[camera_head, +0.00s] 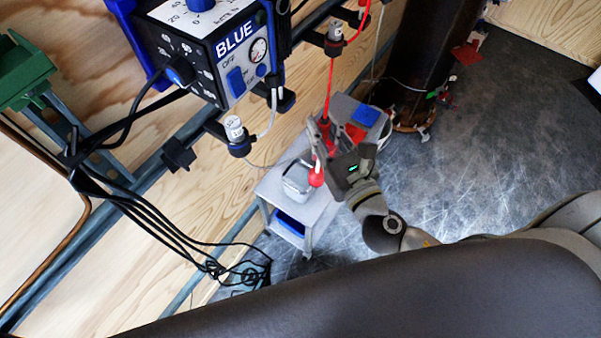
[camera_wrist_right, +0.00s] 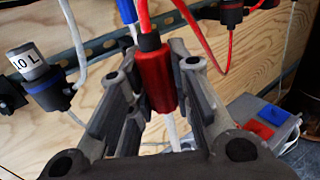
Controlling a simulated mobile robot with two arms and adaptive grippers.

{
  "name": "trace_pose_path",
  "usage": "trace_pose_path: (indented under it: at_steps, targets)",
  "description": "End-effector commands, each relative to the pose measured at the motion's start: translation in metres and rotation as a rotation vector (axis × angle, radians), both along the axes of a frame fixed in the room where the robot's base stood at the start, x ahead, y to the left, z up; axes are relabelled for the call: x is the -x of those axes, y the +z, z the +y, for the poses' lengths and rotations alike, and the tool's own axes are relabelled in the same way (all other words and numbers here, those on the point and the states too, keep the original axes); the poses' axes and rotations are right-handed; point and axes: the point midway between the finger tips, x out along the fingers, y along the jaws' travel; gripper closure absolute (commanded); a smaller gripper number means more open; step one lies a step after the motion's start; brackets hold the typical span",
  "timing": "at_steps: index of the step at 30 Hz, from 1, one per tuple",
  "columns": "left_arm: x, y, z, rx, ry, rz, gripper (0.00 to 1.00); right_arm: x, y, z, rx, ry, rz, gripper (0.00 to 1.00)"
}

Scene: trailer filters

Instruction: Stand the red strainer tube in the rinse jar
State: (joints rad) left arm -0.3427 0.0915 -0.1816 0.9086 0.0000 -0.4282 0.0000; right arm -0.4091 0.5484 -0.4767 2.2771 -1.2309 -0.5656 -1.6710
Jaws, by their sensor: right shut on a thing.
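The red strainer tube (camera_wrist_right: 159,82) is a red cylinder with a black collar and a hose running up from it. In the right wrist view it stands between the two fingers of my right gripper (camera_wrist_right: 160,95), which is shut on it. In the head view my right gripper (camera_head: 325,145) is over the small grey stand, and a red rounded end (camera_head: 316,177) hangs below the fingers. The rinse jar (camera_head: 297,183) looks like a squarish clear-grey container on the stand, just left of that red end. The red end appears outside the jar. My left gripper is not in view.
The grey stand (camera_head: 317,212) also carries a blue block (camera_head: 366,115) and a red block (camera_head: 355,132) at its far end. A blue-labelled control box (camera_head: 225,60) and a rail with bottle holders line the wooden wall. Black cables hang at left. Floor at right is open.

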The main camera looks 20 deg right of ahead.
Motion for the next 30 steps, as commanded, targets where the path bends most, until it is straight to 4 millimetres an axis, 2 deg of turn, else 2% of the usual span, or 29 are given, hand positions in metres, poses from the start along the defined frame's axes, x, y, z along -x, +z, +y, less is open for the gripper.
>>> trace_pose_path:
  at_steps: [1, 3, 7, 12, 23, 30]
  targets:
    - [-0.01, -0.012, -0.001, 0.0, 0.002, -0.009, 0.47, -0.01, -0.018, 0.002, 0.003, 0.018, -0.007, 1.0]
    - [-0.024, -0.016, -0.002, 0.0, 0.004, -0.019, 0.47, -0.025, -0.035, 0.005, 0.004, 0.044, -0.009, 1.0]
    - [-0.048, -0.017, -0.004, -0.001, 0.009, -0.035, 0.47, -0.05, -0.058, 0.009, 0.007, 0.085, -0.014, 1.0]
    - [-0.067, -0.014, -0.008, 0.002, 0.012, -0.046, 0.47, -0.073, -0.078, 0.011, 0.011, 0.119, -0.012, 1.0]
    - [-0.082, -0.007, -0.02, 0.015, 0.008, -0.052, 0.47, -0.085, -0.103, 0.017, 0.02, 0.141, 0.007, 1.0]
    - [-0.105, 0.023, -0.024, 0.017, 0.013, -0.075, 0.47, -0.085, -0.125, 0.017, 0.02, 0.14, 0.009, 1.0]
